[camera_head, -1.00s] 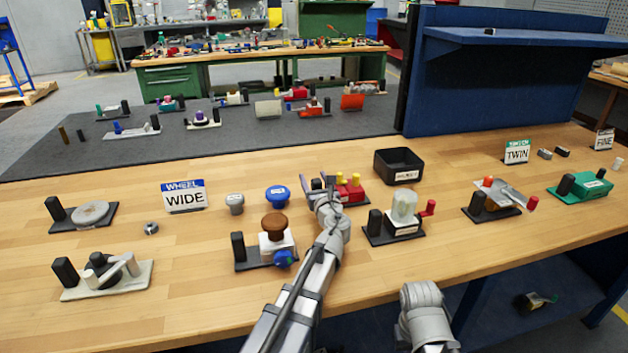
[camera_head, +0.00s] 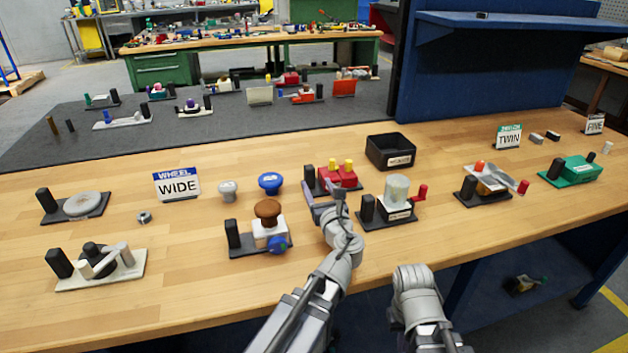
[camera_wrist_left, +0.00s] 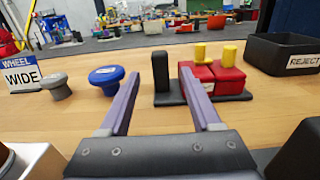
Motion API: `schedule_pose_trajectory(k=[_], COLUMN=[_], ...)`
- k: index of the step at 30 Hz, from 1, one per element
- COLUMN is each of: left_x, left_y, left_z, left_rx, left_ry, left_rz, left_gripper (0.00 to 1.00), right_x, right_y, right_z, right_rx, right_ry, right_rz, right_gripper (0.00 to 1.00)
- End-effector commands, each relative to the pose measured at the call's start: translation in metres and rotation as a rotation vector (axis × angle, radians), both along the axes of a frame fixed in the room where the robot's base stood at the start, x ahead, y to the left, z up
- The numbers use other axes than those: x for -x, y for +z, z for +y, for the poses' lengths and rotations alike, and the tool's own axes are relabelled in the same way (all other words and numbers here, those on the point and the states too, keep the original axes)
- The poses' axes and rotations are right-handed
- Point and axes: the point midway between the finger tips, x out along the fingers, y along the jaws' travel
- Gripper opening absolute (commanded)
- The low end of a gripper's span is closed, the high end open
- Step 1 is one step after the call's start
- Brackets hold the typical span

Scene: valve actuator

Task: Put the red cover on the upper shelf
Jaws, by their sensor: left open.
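A red two-part block with two yellow knobs (camera_head: 338,177) sits on a black base with a black post on the wooden bench; it also shows in the left wrist view (camera_wrist_left: 213,76). I cannot tell whether this block is the red cover. A plain red box-like piece (camera_head: 344,88) stands farther back on the grey mat. My left gripper (camera_head: 322,190) is open and empty, just in front of the yellow-knobbed block. In the left wrist view its purple fingers (camera_wrist_left: 160,84) point toward the black post (camera_wrist_left: 161,71), apart from it. The blue upper shelf (camera_head: 520,24) is at back right. My right gripper is out of view.
A black reject bin (camera_head: 390,160) stands behind and right of the red block. A fixture with a pale cylinder (camera_head: 397,190) is right of my left gripper; one with a brown knob (camera_head: 267,209) is left. A blue knob (camera_head: 270,183) stands nearby.

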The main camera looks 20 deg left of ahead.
Motion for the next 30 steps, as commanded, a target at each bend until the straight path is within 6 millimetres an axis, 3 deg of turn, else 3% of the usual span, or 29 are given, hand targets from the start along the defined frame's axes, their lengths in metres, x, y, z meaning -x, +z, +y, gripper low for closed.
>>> schedule_pose_trajectory(k=[5, 8, 15, 30], left_x=[0.005, 0.002, -0.029, -0.052], left_y=[0.0, 0.0, -0.004, -0.004], left_z=[-0.003, -0.001, 0.021, 0.038], left_rx=[0.0, 0.0, -0.002, -0.002], left_ry=[0.0, 0.001, 0.004, 0.001], left_rz=[0.0, 0.0, 0.001, 0.001], left_gripper=[0.65, 0.7, 0.7, 0.7], right_x=[0.0, 0.0, 0.0, 0.0], right_y=[0.0, 0.0, -0.004, -0.004], right_z=[0.0, 0.0, 0.0, 0.0], right_rx=[0.0, 0.0, 0.0, 0.0], right_ry=[0.0, 0.0, 0.0, 0.0], right_rz=[0.0, 0.0, 0.0, 0.0], right_gripper=[0.0, 0.0, 0.0, 0.0])
